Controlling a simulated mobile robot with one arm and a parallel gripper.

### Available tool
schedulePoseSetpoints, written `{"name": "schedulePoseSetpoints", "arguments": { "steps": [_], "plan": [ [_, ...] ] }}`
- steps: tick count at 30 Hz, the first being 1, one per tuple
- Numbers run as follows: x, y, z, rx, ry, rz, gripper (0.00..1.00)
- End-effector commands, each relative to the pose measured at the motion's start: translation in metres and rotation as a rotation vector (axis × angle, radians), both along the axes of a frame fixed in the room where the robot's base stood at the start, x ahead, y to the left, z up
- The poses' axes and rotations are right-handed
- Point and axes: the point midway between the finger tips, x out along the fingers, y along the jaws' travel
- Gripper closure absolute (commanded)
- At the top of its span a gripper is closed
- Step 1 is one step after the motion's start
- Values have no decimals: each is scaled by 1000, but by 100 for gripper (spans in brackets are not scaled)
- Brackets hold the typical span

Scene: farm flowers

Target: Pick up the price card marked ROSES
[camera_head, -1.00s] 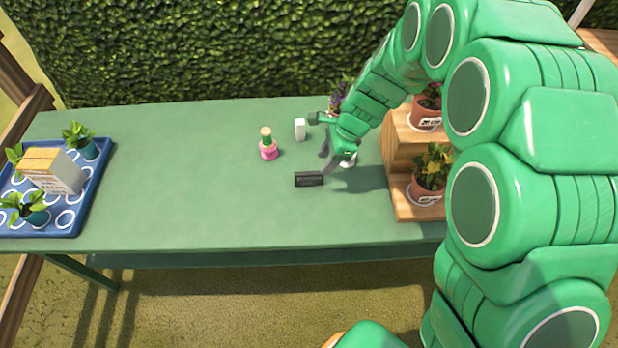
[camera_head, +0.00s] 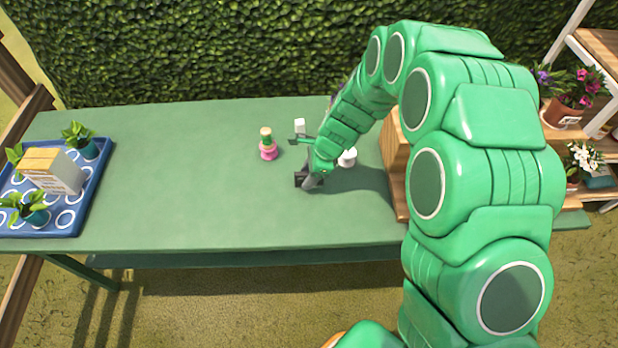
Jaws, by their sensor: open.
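A small black block-like object (camera_head: 299,179) lies on the green table (camera_head: 200,200) near its middle; it may be a price card, but I cannot read any marking. My gripper (camera_head: 308,183) is open, pointing down right at this object and hiding its right part. I cannot tell if the fingers touch it or stand around it. A small white upright object (camera_head: 299,124) stands farther back, partly behind my wrist; no lettering on it is readable.
A pink item with a green and tan top (camera_head: 267,148) stands left of my wrist. A white round item (camera_head: 348,157) is just right. A blue tray (camera_head: 98,190) with potted plants and a box is far left. A wooden stand (camera_head: 394,165) is right, mostly behind my arm. The table's centre-left is clear.

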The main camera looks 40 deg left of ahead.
Motion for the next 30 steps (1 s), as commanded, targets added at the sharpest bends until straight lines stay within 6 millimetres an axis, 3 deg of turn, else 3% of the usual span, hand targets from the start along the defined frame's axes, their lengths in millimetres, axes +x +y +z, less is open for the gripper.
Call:
{"name": "schedulePoseSetpoints", "arguments": {
  "steps": [4, 11, 21, 30],
  "plan": [
    [-5, 3, -14, -3, 3, 1, 53],
    [-5, 4, -15, -1, 1, 1, 53],
    [-5, 4, -15, -1, 1, 1, 100],
    [-4, 4, -14, -1, 1, 0, 100]
  ]
}}
